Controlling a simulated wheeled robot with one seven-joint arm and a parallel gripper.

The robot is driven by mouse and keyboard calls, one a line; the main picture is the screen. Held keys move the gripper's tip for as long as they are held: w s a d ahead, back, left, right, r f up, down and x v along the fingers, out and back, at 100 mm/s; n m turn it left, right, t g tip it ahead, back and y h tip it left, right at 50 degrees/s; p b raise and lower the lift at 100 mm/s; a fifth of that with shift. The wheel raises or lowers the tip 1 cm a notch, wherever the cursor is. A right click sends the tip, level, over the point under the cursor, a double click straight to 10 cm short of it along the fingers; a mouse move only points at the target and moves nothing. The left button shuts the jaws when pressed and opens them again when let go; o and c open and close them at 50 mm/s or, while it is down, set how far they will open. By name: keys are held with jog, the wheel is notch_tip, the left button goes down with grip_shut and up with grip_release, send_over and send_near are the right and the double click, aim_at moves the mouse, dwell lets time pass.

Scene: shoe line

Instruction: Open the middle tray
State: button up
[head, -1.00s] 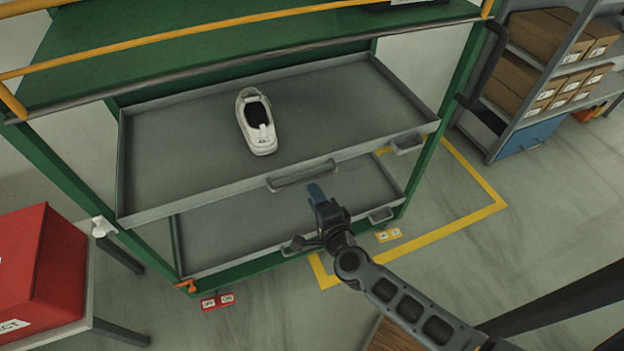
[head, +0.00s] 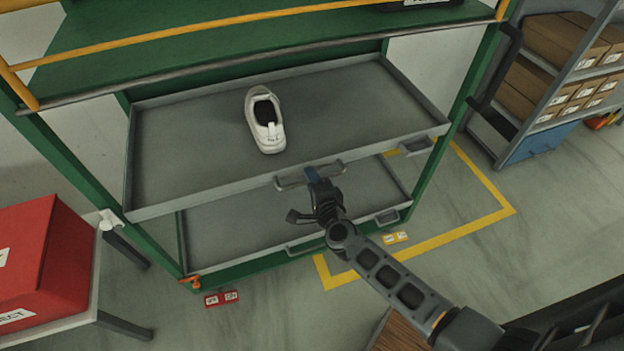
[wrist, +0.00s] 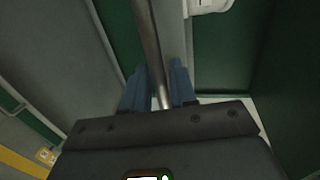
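The cart's middle tray (head: 195,135) is a wide grey tray below the green top. It carries a white shoe (head: 265,120). Its handle (head: 290,181) is a grey bar at the middle of the front edge. My gripper (head: 312,174) is at this handle, its blue fingertips overlapping the bar. In the wrist view, the grey bar of the handle (wrist: 150,45) runs between the two blue fingers of my gripper (wrist: 160,85), with hardly any gap on either side. The fingers look shut on it. Part of the handle is hidden behind the fingers.
A lower grey tray (head: 230,235) lies under the middle one. A red box (head: 45,255) sits on a stand at left. A shelf with cardboard boxes (head: 560,65) stands at right. The floor (head: 460,250) in front of the cart at right is largely clear.

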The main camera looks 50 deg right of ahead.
grip_shut()
dwell(0.3)
jog(key=f+v, duration=0.2)
jog(key=v, duration=0.9)
jog(key=f+b+v, duration=0.1)
jog(key=f+v, duration=0.1)
jog(key=v, duration=1)
jog(key=shift+s+a+f, duration=0.35)
jog(key=shift+s+a, duration=0.1)
jog(key=shift+s, duration=0.1)
jog(key=shift+o, duration=1)
grip_release()
